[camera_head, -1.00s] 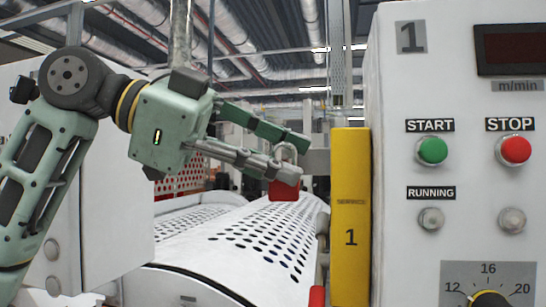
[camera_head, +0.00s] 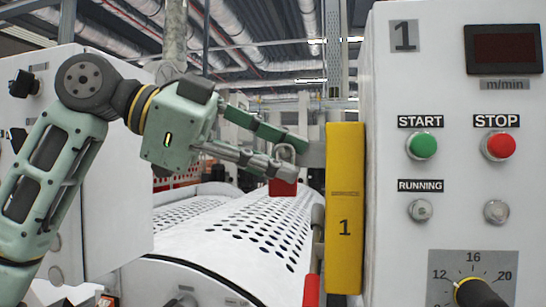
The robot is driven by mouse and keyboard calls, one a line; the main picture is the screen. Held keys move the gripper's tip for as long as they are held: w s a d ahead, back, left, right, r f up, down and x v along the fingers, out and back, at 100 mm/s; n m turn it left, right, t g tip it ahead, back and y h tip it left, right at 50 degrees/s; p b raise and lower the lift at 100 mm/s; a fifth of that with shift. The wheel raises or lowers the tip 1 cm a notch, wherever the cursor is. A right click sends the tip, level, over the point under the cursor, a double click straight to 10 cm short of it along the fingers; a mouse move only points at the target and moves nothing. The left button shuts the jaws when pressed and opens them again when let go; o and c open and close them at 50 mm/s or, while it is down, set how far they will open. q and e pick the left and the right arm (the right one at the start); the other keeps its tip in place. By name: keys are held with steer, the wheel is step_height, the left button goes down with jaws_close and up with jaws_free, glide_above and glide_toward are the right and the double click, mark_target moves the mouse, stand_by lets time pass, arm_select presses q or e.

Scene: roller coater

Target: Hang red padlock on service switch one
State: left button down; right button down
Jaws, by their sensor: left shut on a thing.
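The red padlock (camera_head: 283,187) with its grey shackle hangs at the fingertips of my left gripper (camera_head: 280,152), which is shut on it. The gripper reaches in from the left, above the perforated white roller cover. The yellow service switch box (camera_head: 345,210) marked "1" is on the side of the white control panel, right of the padlock. A grey lever with a red handle (camera_head: 312,288) stands along the left side of the yellow box. A gap shows between the padlock and the box. My right gripper is not in view.
The white control panel (camera_head: 450,150) fills the right side, with a green START button (camera_head: 422,146), a red STOP button (camera_head: 500,146) and a dial (camera_head: 480,293). The perforated white cover (camera_head: 240,230) lies below the gripper. A white cabinet (camera_head: 110,200) stands at left behind my arm.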

arm_select(q)
steer(key=shift+w+r, duration=0.1)
steer(key=shift+w, duration=0.2)
steer(key=c, duration=1.8)
jaws_free()
steer(key=shift+w, duration=0.1)
steer(key=shift+o, duration=0.8)
steer(key=shift+w+d, duration=0.15)
steer(key=v, duration=1.1)
steer(key=shift+s+a, duration=0.3)
steer(key=shift+a, duration=0.05)
steer(key=shift+r, duration=0.1)
